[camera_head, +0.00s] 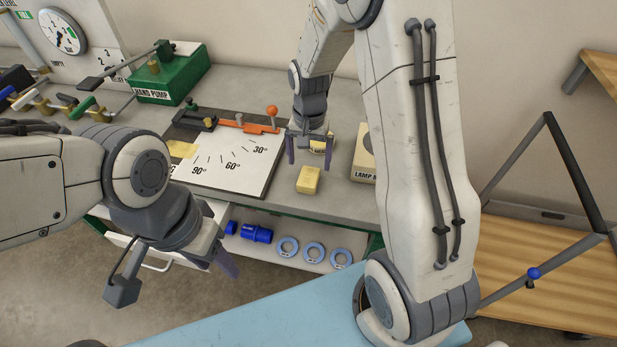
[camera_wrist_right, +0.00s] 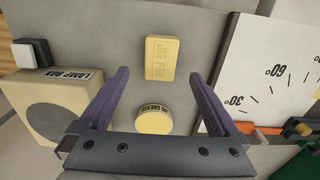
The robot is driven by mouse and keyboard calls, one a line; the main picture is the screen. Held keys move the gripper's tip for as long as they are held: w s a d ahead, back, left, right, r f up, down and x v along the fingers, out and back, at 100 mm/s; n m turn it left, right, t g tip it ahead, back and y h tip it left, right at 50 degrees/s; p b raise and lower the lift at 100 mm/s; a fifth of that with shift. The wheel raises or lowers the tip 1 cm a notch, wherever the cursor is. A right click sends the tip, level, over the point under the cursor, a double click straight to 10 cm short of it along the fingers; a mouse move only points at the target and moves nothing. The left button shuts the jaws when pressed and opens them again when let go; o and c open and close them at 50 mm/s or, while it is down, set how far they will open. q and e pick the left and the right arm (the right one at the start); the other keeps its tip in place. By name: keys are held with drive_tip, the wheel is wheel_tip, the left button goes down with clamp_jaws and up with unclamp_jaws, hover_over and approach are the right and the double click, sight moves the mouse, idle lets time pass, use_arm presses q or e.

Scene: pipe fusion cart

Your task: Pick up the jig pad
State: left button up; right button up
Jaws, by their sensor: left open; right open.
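The jig pad (camera_head: 309,180) is a small yellow block lying flat on the grey bench top near its front edge. In the right wrist view the jig pad (camera_wrist_right: 160,58) shows its label, ahead of and between the fingertips. My right gripper (camera_head: 309,156) is open and empty, fingers pointing down, just behind the pad in the head view and apart from it. Its two purple fingers also show in the right wrist view (camera_wrist_right: 158,82). My left gripper (camera_head: 218,260) hangs in front of the bench at the left, well away from the pad; its fingers are partly hidden.
A round yellow tin (camera_wrist_right: 153,122) sits between my right fingers' bases in the wrist view. A lamp box (camera_head: 363,165) stands right of the pad, an angle board (camera_head: 225,168) with an orange-handled clamp (camera_head: 250,126) left. A green hand pump (camera_head: 170,80) stands behind. Blue rings (camera_head: 313,252) lie on the lower shelf.

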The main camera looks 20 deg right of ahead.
sight(309, 176)
drive_tip(key=shift+s+f, duration=0.1)
drive_tip(key=shift+f, duration=0.7)
wheel_tip(309, 176, down, 4)
drive_tip(key=shift+a+f+p, duration=0.1)
drive_tip(key=shift+p, duration=0.6)
drive_tip(key=shift+f, duration=0.45)
clamp_jaws()
drive_tip(key=shift+r, duration=0.15)
